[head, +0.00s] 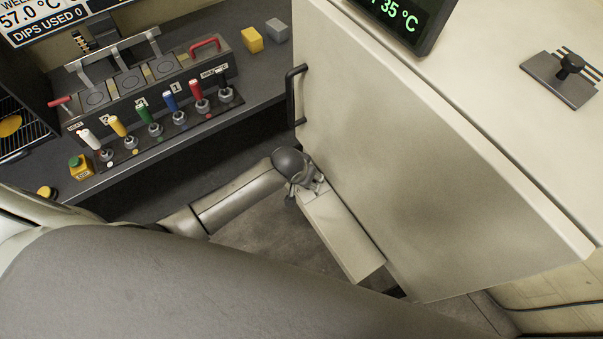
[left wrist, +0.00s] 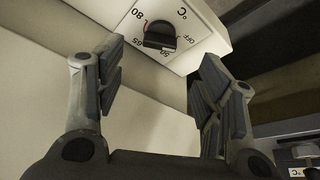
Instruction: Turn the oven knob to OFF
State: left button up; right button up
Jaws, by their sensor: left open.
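The oven knob (left wrist: 160,36) is black and round with a raised grip. It sits on a white dial panel (left wrist: 207,22) marked 80, °C and OFF, with a red arc at its left. OFF is printed to the right of the knob in the left wrist view; I cannot tell exactly where the knob points. My left gripper (left wrist: 160,60) is open and empty, its fingers on either side of the knob in that view and apart from it. In the head view my left gripper (head: 303,183) is small and partly hidden beside the cabinet front; the knob is not visible there.
The large pale cabinet (head: 440,180) with a black handle (head: 294,95) stands close beside my left gripper. A bench with a row of coloured levers (head: 170,102) lies at the left. A green display (head: 405,15) stands on the cabinet.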

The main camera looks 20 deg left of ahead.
pick_arm(q)
jog(key=shift+v, duration=2.2)
jog(key=s+a+r, duration=0.2)
jog(key=s+r, duration=0.1)
jog(key=s, duration=0.4)
jog(key=s+a+r+g, duration=0.1)
jog(key=s+a+r, duration=0.1)
jog(key=s+r, duration=0.3)
jog(key=s+a+r, duration=0.2)
jog(key=s, duration=0.6)
notch_tip(320, 180, down, 29)
jog(key=s+g+b, duration=0.1)
jog(key=b, duration=0.1)
jog(key=s+a+f+m+g+b, duration=0.1)
jog(key=s+a+f, duration=0.1)
jog(key=s+f, duration=1.4)
jog(key=shift+s+a+f+g+y, duration=0.3)
jog(key=shift+s+a+f, duration=0.1)
jog(key=shift+s, duration=0.1)
